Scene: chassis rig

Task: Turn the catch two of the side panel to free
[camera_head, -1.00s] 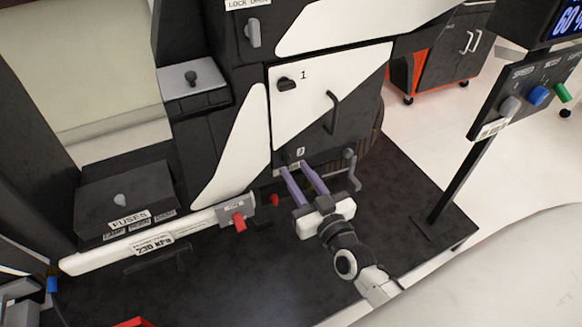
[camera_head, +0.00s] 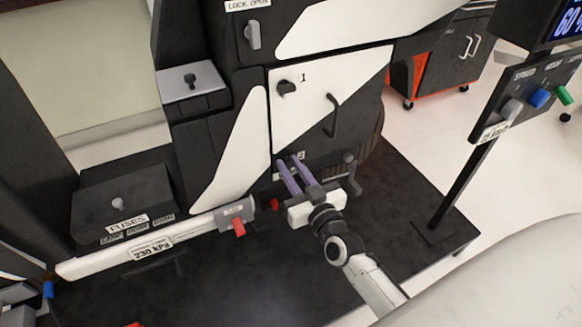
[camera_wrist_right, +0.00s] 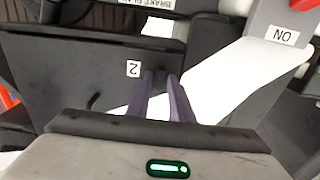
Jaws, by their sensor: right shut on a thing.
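The side panel (camera_head: 352,82) is white and black, with a black handle. Catch one (camera_head: 287,88) is a dark knob beside the label 1 near its top. The label 2 (camera_wrist_right: 133,69) marks catch two (camera_wrist_right: 160,76), a small dark knob at the panel's lower edge. My right gripper (camera_head: 288,161) reaches in from the lower right, its purple fingers shut on catch two. In the right wrist view the fingertips (camera_wrist_right: 161,80) stand on both sides of the knob and hide most of it. My left gripper is not in view.
A white rail with a red lever (camera_head: 238,228) runs low on the left. A dark crank (camera_head: 352,170) sticks out just right of my gripper. A control post (camera_head: 462,185) stands at the right. The black platform (camera_head: 250,285) is mostly clear in front.

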